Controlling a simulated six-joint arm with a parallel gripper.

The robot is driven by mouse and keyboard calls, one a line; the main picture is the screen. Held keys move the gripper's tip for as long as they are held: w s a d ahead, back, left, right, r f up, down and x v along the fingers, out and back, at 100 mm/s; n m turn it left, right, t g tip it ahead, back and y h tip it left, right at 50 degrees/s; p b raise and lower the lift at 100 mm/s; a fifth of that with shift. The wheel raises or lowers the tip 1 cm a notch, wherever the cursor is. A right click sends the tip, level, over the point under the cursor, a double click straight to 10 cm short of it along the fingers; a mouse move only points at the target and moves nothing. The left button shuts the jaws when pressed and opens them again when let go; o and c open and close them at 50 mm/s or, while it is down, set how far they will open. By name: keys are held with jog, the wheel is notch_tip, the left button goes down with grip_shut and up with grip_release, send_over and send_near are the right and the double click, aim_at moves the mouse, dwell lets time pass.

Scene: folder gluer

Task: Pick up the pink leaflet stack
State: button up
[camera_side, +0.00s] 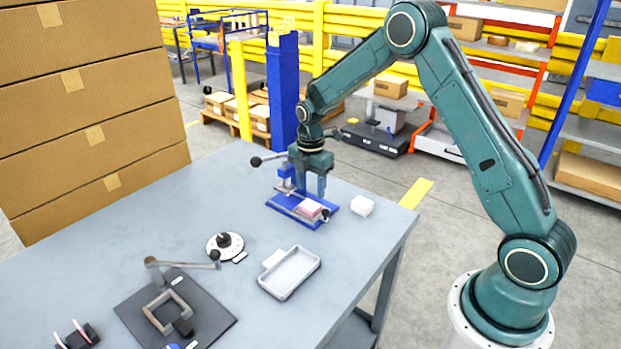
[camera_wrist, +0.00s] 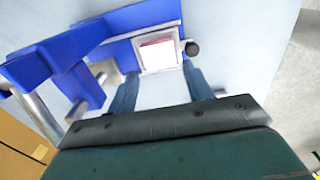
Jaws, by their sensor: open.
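The pink leaflet stack (camera_side: 310,208) lies on the blue fixture (camera_side: 291,207) at the back right of the table. In the wrist view the pink leaflet stack (camera_wrist: 158,54) sits in a pale frame on the blue base, beyond my fingertips. My gripper (camera_side: 311,188) points down above the fixture, close over the stack. In the wrist view my gripper (camera_wrist: 161,78) has its two blue-grey fingers apart, with nothing between them. The side view does not show clearly how far the fingertips are from the stack.
A black-knobbed lever (camera_side: 268,159) sticks out left of the fixture. A white block (camera_side: 362,206) stands to its right. A grey tray (camera_side: 290,273), a round white base with a black knob (camera_side: 225,245) and a black plate with a frame (camera_side: 174,310) stand nearer. The table's left middle is clear.

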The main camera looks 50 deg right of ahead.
aim_at(310, 205)
jog(key=shift+w+f, duration=0.1)
jog(key=shift+f, duration=2.45)
jog(key=c, duration=0.7)
notch_tip(310, 205, up, 20)
jog(key=shift+f, duration=0.1)
